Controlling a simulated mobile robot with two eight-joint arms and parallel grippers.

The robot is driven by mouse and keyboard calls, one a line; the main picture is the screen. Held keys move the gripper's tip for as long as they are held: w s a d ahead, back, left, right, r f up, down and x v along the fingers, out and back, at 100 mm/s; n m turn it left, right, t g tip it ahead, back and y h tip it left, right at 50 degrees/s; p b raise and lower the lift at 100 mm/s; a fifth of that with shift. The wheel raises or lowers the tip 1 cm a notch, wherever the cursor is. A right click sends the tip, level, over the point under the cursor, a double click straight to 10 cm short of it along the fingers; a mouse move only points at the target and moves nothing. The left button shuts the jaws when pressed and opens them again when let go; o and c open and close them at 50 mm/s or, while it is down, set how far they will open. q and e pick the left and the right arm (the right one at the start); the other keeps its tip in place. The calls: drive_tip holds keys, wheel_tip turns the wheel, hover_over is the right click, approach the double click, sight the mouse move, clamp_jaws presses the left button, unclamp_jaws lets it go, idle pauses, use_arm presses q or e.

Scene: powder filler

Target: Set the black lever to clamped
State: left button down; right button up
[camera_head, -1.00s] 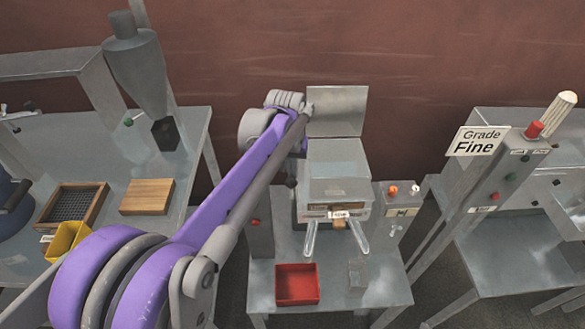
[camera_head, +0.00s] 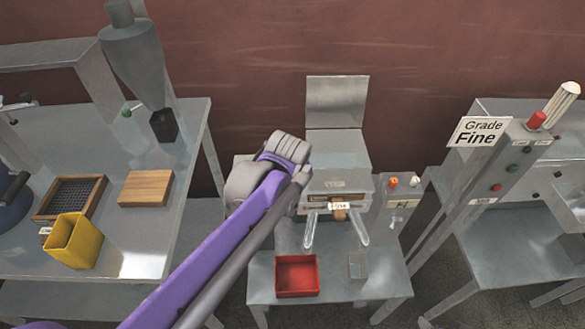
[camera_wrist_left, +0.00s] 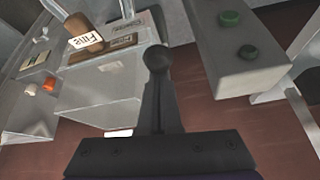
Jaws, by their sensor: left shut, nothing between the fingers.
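My left gripper (camera_wrist_left: 158,98) shows in the left wrist view with its dark fingers shut together and nothing between them. A round dark knob (camera_wrist_left: 157,58) shows at the fingertips; it looks like the end of the black lever, but I cannot tell whether the fingers touch it. In the head view my left arm covers the gripper and the left side of the filler machine (camera_head: 338,155), so the lever does not show there. The machine's front has a brown handle with a "Fill" label (camera_head: 339,206); it also shows in the wrist view (camera_wrist_left: 84,41). My right gripper is not in view.
A red tray (camera_head: 297,277) and a small clear container (camera_head: 358,266) rest on the machine's table. A control box (camera_head: 401,200) is at right. A yellow bin (camera_head: 75,241) is at left.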

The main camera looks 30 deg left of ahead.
use_arm(q)
drive_tip(key=s+d+f+t+y+b, duration=0.2)
drive_tip(key=s+d+f+t+b, duration=0.1)
drive_tip(key=s+f, duration=0.4)
drive_tip(key=shift+d+f+t+b, duration=0.4)
drive_tip(key=shift+d+f, duration=0.15)
drive_tip(key=shift+f, duration=0.95)
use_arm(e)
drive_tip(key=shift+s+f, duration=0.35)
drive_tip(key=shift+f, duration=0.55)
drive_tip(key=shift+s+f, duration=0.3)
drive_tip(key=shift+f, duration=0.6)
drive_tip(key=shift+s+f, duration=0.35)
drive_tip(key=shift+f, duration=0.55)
use_arm(q)
wheel_tip(320, 180, up, 4)
drive_tip(key=w+p, duration=0.3)
drive_tip(key=s+d+r, duration=0.2)
drive_tip(key=s+d, duration=0.2)
drive_tip(key=s, duration=0.4)
drive_tip(key=shift+s+t+p, duration=0.3)
drive_tip(key=shift+s+p, duration=0.1)
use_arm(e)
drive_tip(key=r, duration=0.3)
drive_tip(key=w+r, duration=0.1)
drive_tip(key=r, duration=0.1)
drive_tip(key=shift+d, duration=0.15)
use_arm(q)
drive_tip(key=shift+d+r, duration=0.1)
